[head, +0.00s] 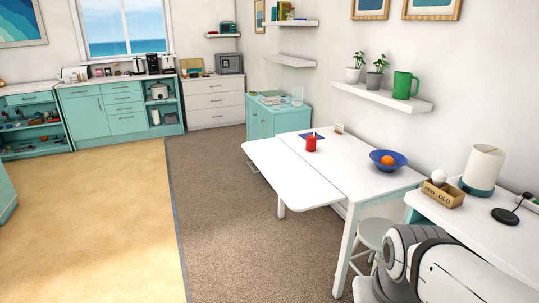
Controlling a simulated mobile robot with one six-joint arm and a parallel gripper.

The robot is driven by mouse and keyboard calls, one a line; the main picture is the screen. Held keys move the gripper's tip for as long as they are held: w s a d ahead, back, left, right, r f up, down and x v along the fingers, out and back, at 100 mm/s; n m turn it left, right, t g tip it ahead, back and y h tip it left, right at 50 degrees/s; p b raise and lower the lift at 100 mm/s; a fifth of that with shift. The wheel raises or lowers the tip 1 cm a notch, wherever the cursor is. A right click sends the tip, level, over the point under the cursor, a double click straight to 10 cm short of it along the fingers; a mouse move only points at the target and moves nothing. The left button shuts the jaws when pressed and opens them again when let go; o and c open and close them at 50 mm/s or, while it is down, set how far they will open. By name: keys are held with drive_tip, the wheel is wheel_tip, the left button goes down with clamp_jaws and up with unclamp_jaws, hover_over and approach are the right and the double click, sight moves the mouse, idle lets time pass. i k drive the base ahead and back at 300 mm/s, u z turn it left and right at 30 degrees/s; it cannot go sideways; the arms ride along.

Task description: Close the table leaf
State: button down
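The white table (348,165) stands against the right wall. Its white leaf (288,175) sticks out to the left of the main top, raised and roughly level with it. A seam shows between the leaf and the main top. A support (281,208) shows below the leaf. White and dark parts of my arm show at the bottom right, but my gripper is not in view.
A red mug (311,143) and a blue bowl (378,162) with an orange stand on the main top; the leaf is bare. A stool (374,233) stands by the table's near end. Open carpet (225,230) lies left of the leaf.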

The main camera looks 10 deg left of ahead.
sight(300, 186)
drive_tip(key=u, duration=0.8)
drive_tip(key=i, duration=1.2)
drive_tip(key=u, duration=0.6)
drive_tip(key=i, duration=1.55)
drive_tip(key=z, duration=1.05)
drive_tip(key=i, duration=0.8)
drive_tip(key=z, duration=0.5)
drive_tip(key=k, duration=0.9)
drive_tip(key=z, duration=0.15)
drive_tip(key=i, duration=0.9)
